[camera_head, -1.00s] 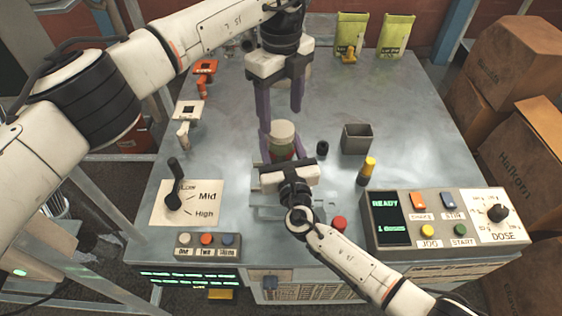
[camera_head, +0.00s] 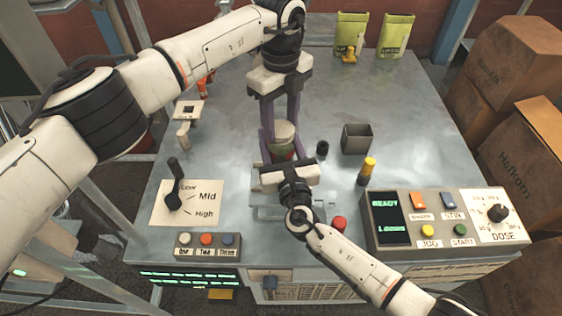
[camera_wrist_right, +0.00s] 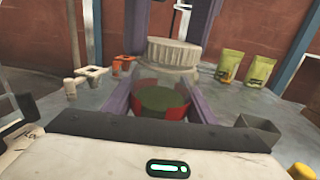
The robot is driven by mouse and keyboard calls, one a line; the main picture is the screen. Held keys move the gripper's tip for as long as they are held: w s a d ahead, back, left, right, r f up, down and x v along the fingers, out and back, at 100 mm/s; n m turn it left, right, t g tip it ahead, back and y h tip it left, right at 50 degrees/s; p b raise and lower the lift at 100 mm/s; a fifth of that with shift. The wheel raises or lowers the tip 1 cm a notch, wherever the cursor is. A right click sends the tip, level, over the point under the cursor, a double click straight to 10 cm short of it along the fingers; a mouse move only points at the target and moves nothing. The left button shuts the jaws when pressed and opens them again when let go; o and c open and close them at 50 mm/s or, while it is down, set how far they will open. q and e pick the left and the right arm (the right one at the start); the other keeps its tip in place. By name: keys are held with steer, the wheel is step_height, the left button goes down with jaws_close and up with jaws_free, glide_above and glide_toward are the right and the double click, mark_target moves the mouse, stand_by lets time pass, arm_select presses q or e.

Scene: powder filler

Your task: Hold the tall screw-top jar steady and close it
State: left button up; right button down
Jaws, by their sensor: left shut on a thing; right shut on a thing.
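The tall jar (camera_head: 281,148) stands upright near the middle of the table, with red and green showing through its wall. A pale ribbed lid (camera_wrist_right: 173,52) sits at the top of the jar (camera_wrist_right: 160,98) in the right wrist view; whether it is fully seated I cannot tell. My left gripper (camera_head: 282,122) reaches down from above, its purple fingers shut on the lid on both sides. My right gripper (camera_head: 284,158) comes from the front and is shut on the jar's body; its palm hides the jar's lower part in the head view.
The dose panel (camera_head: 440,218) is at front right and a lever plate (camera_head: 188,205) at left. Green pouches (camera_head: 395,36) stand at the back.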

arm_select(q)
steer(key=m, duration=0.6)
steer(key=shift+m, duration=0.4)
steer(key=m, duration=0.6)
steer(key=shift+m, duration=0.3)
steer(key=m, duration=0.6)
steer(key=shift+m, duration=0.3)
steer(key=m, duration=0.5)
steer(key=o, duration=1.2)
steer(key=shift+r, duration=2.2)
